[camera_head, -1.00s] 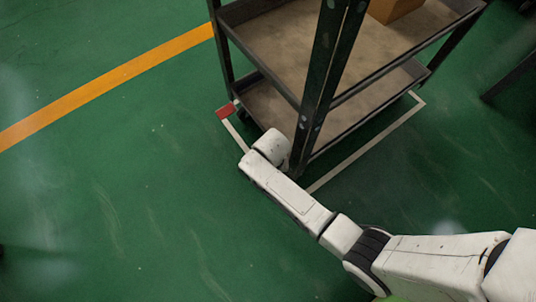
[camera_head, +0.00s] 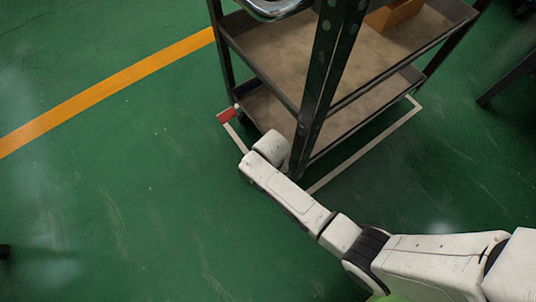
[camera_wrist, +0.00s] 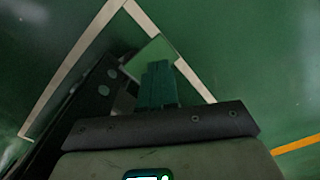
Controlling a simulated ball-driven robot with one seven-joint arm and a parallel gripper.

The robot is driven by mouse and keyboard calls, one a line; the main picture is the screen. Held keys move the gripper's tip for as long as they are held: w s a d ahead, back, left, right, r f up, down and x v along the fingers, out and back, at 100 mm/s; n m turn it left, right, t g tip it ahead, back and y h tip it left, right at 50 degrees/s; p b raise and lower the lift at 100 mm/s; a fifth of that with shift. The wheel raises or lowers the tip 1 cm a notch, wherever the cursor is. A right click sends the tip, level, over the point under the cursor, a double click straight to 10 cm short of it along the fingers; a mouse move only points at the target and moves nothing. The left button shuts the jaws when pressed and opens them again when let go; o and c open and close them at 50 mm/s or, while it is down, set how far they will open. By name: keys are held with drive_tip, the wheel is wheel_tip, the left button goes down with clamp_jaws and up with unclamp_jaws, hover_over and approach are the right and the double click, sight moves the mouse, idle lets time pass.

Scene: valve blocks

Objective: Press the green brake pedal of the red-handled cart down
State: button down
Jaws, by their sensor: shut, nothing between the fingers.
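A dark-framed cart with two shelves (camera_head: 262,57) stands at the top of the head view. A curved metal bar (camera_head: 275,12) shows at its top edge; no red handle is visible. In the wrist view a flat pale green plate (camera_wrist: 150,50), apparently the brake pedal, lies just past my fingertips beside the dark cart frame. My gripper (camera_wrist: 158,66) is shut and empty, its tips overlapping the plate's lower edge in the picture. I cannot tell whether they touch it. The head view hides my gripper behind my wrist and the cart post.
A red patch (camera_head: 227,114) lies at the left corner of the white floor outline (camera_head: 370,143) around the cart. A box (camera_head: 395,13) sits on the upper shelf. A cart post (camera_head: 318,85) stands close to my wrist.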

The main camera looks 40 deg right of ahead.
wheel_tip(320, 180, up, 5)
drive_tip(key=p, duration=0.4)
drive_tip(key=shift+f+p, duration=0.15)
drive_tip(key=shift+p, duration=0.15)
idle(0.4)
